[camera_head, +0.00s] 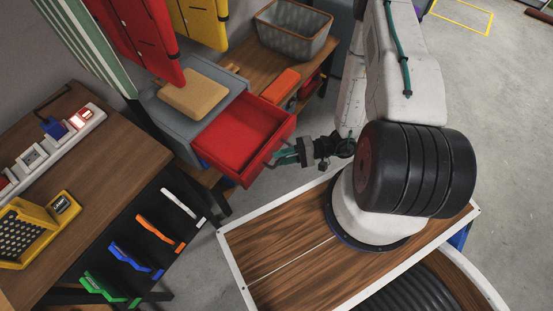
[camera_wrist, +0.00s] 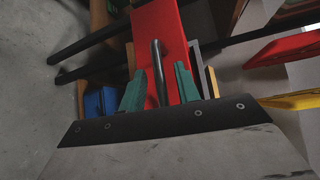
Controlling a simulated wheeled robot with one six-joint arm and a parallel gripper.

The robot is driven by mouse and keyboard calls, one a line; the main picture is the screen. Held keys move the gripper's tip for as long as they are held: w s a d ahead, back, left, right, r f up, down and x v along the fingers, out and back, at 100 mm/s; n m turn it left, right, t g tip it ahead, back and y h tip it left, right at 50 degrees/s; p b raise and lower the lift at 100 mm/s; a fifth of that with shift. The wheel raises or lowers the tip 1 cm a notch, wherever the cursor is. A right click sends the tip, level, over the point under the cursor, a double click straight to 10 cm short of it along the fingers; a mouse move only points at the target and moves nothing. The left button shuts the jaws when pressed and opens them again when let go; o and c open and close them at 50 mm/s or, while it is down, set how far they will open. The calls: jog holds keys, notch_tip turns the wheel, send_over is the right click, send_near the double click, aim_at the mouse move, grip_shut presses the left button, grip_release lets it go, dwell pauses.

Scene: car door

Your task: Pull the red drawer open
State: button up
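The red drawer (camera_head: 240,132) stands pulled out of a grey cabinet (camera_head: 168,112) in the head view, and its empty inside shows. Its red front (camera_wrist: 172,22) fills the upper middle of the wrist view. A dark bar handle (camera_wrist: 156,62) stands out from that front. My gripper (camera_wrist: 160,72) has two green fingers, one on each side of the handle, with red showing between each finger and the bar. It is open around the handle and seems not to press on it. In the head view my gripper (camera_head: 284,156) is just in front of the drawer front.
A tan block (camera_head: 192,95) lies on top of the cabinet. A wooden bench (camera_head: 250,62) with a grey basket (camera_head: 292,30) stands behind. A worktable (camera_head: 110,165) with coloured tools is at the left. Open concrete floor (camera_head: 500,110) lies to the right.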

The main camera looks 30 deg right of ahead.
jog(key=shift+d, duration=0.1)
jog(key=v, duration=0.7)
jog(key=shift+d, duration=0.35)
jog(key=shift+s, duration=0.1)
